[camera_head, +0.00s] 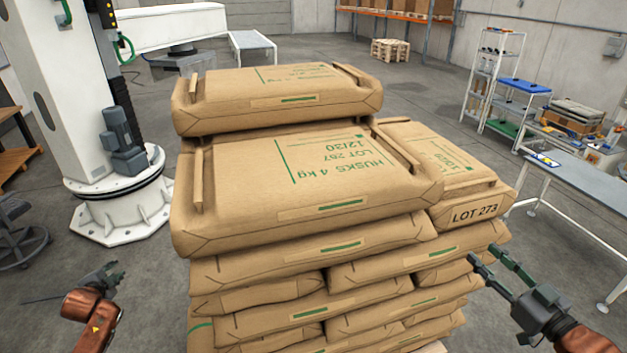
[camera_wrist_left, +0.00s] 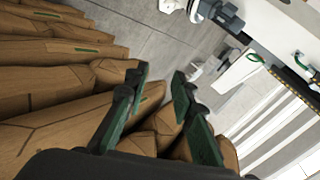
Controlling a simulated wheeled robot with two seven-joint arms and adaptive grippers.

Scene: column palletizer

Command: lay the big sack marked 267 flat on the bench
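A big brown paper sack (camera_head: 300,185) lies flat on top of the stack at the near side. Its green print reads HUSKS 4 kg, with a lot number that looks like 267, though the digits are small. It has a raised strip handle along each side. My left gripper (camera_head: 112,272) is left of the stack, apart from it; in the left wrist view its two fingers (camera_wrist_left: 160,85) are spread and empty beside the sacks. My right gripper (camera_head: 487,257) is open and empty at the stack's right side, near the sack marked LOT 273. A grey-topped bench (camera_head: 590,185) stands at the right.
Another sack (camera_head: 280,95) lies behind the near one, and the LOT 273 sack (camera_head: 470,212) sits lower at the right. A white machine column (camera_head: 75,90) stands at left. Shelving (camera_head: 492,75) and a cluttered table are beyond the bench. Floor between stack and bench is clear.

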